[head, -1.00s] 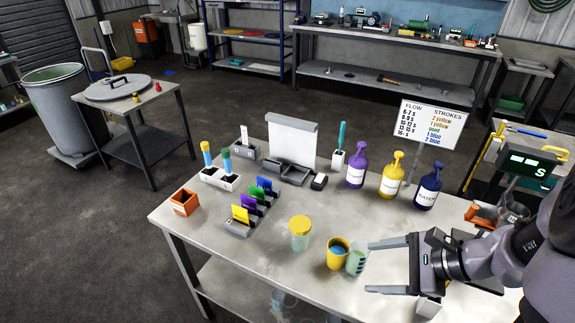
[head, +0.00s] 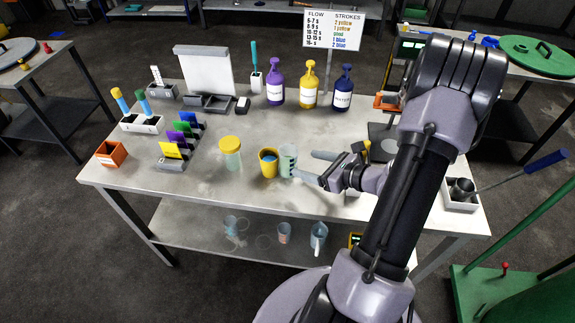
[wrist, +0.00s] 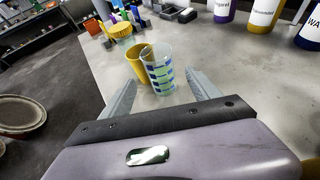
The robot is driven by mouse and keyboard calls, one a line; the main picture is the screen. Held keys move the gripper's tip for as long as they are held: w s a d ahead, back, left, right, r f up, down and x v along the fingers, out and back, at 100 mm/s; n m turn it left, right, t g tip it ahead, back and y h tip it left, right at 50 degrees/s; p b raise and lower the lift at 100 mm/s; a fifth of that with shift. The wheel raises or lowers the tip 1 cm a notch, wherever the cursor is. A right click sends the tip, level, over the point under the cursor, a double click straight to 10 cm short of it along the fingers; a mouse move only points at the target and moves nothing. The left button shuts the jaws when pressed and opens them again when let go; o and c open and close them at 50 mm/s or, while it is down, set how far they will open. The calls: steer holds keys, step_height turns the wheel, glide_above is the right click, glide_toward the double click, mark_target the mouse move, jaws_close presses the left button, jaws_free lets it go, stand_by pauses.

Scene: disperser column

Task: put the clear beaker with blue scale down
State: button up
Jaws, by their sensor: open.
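My gripper (head: 311,165) is open and empty, low over the table just right of the beaker. In the wrist view its fingers point toward the beaker, one to each side, with the beaker just beyond the tips.
A yellow-lidded jar (head: 231,155) stands left of the yellow cup. Purple (head: 275,85), yellow (head: 309,88) and dark blue (head: 342,90) pump bottles stand behind. A rack of coloured cards (head: 177,143) is at left. The table front before the beaker is clear.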

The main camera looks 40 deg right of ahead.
mark_target(293, 158)
steer(key=shift+w+a, duration=0.2)
steer(key=shift+w, duration=0.6)
steer(key=b+x, duration=0.1)
steer(key=x, duration=0.4)
steer(key=shift+b, duration=0.3)
steer(key=shift+s, duration=0.1)
jaws_close()
steer(key=shift+r, duration=0.15)
